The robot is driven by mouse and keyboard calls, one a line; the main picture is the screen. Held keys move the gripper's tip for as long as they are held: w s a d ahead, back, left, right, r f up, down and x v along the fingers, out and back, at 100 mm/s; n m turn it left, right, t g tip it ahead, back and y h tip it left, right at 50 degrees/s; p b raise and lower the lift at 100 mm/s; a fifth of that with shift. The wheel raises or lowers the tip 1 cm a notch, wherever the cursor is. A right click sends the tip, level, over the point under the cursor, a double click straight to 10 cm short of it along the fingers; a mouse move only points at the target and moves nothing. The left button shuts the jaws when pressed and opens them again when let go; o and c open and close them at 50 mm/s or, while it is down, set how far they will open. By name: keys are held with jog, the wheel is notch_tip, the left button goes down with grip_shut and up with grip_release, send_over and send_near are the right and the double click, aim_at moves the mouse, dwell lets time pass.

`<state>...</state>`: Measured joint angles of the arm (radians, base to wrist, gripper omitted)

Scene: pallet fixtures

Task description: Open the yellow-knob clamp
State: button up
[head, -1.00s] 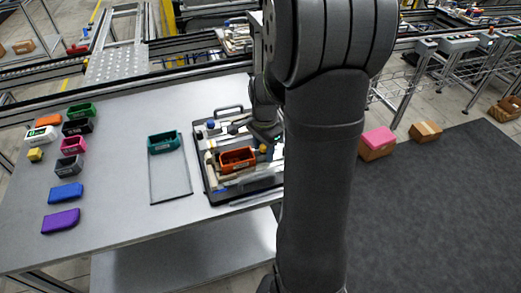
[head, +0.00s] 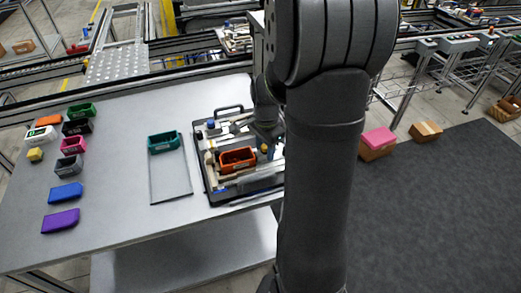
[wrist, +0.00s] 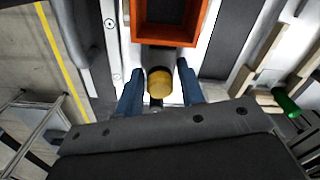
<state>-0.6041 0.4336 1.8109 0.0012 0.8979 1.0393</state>
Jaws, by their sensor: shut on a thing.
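The yellow knob (wrist: 159,84) of the clamp sits between the two blue fingers of my gripper (wrist: 160,90) in the wrist view. The fingers stand on both sides of it, shut on the knob or the part just under it; the exact contact is hard to see. In the head view the yellow knob (head: 264,148) shows small at the right of the pallet fixture (head: 206,181), beside my gripper (head: 268,148). An orange bin (head: 238,160) sits in the fixture right beside the clamp, and it also shows in the wrist view (wrist: 166,41).
A teal bin (head: 164,141) stands on the table (head: 115,200) left of the fixture. A blue knob (head: 211,124) is at the fixture's upper left. A green-ended part (wrist: 287,103) shows right of my gripper. Several coloured bins and blocks lie at the table's far left.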

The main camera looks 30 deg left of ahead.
jog(key=shift+w+d, duration=0.8)
jog(key=shift+w, duration=0.05)
jog(key=o, duration=0.6)
notch_tip(320, 180, up, 8)
dwell(0.7)
jog(key=shift+f, duration=0.1)
dwell(0.4)
jog(key=shift+f, duration=3.9)
jog(key=shift+r, duration=0.1)
